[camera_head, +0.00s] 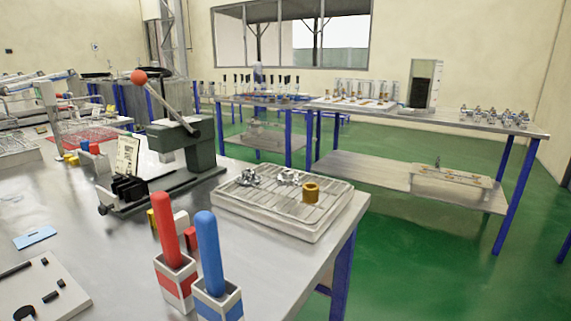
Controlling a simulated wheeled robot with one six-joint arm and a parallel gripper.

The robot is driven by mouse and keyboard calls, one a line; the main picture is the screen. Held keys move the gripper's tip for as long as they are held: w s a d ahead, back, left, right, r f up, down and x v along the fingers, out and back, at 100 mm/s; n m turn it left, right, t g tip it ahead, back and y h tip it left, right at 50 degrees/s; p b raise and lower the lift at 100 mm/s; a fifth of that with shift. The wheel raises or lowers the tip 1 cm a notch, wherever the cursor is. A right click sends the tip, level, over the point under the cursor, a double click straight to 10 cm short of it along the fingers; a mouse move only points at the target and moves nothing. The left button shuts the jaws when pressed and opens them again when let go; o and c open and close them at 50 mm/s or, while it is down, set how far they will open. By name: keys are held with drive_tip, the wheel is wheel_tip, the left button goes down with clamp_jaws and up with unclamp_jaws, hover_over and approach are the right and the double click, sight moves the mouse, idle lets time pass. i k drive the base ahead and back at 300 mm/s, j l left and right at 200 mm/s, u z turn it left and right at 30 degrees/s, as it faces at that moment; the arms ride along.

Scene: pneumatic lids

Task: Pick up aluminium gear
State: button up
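A pale tray (270,226) with a slotted top stands at the right end of the near metal table. Two silvery metal parts lie on its far side, a left one (249,177) and a right one (289,177). Either could be the aluminium gear; they are too small to tell which. A gold-coloured ring-shaped part (311,190) stands on the tray to the right of them. My gripper is not in view.
A green lever press (195,145) with a red ball handle stands left of the tray. A red-handled tool (167,230) and a blue-handled tool (208,240) stand upright in holders before the tray. The near table (110,235) has bare metal at centre left.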

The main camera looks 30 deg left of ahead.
sight(288, 178)
drive_tip(key=i, duration=1.65)
drive_tip(key=i+u, duration=0.4)
drive_tip(key=i, duration=0.45)
drive_tip(key=i+l+u, duration=0.1)
drive_tip(key=i+u, duration=0.25)
drive_tip(key=i, duration=0.45)
drive_tip(key=i+u, duration=0.1)
drive_tip(key=u, duration=0.3)
drive_tip(key=i+u, duration=0.1)
drive_tip(key=u, duration=0.25)
drive_tip(key=i+l+u, duration=0.1)
drive_tip(key=u, duration=0.3)
drive_tip(key=i+l+u, duration=0.1)
drive_tip(key=u, duration=0.3)
